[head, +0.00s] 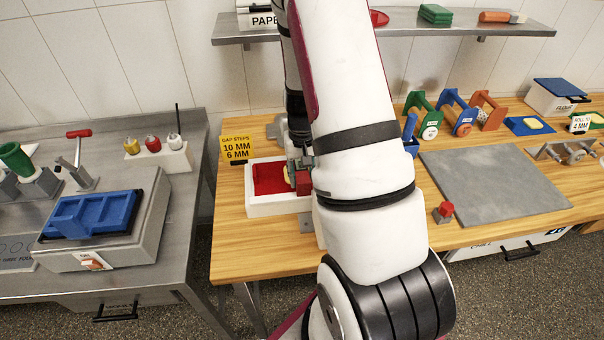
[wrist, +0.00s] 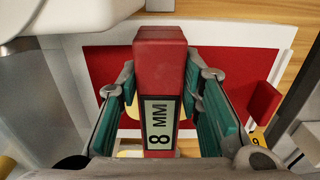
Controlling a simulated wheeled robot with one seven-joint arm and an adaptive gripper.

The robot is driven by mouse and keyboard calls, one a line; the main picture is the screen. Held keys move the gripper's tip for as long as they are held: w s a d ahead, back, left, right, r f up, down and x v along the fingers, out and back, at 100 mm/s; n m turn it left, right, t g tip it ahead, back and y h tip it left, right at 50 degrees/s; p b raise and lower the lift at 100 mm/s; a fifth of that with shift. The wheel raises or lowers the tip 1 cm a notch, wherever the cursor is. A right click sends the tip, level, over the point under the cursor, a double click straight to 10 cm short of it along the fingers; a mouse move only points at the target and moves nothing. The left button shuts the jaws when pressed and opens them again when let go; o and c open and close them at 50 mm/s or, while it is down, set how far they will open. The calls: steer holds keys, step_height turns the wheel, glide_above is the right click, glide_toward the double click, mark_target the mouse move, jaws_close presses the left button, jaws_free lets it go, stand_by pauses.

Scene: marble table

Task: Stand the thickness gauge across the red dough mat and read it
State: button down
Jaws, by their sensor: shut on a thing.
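The thickness gauge (wrist: 160,58) is a red block with a display reading 8 MM. In the wrist view, my gripper (wrist: 162,88) has its teal-padded fingers on either side of the gauge and is shut on it. The red dough mat (head: 268,177) lies in a white tray and also shows in the wrist view (wrist: 108,66). Pale yellow dough (wrist: 133,108) shows on the mat, partly hidden under the gauge and fingers. In the head view, my gripper (head: 299,165) is over the mat's right side, with my arm hiding part of it. I cannot tell whether the gauge touches the dough.
The white tray (head: 278,210) sits near the table's left end, beside a yellow sign (head: 236,149) reading GAP STEPS 10 MM 6 MM. A grey slab (head: 495,185) lies to the right, with a small red-topped piece (head: 443,210) at its corner.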

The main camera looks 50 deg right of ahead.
steer(key=shift+f, duration=0.1)
steer(key=c, duration=1.1)
jaws_free()
steer(key=shift+o, duration=0.2)
step_height(320, 180, up, 12)
steer(key=shift+a, duration=0.1)
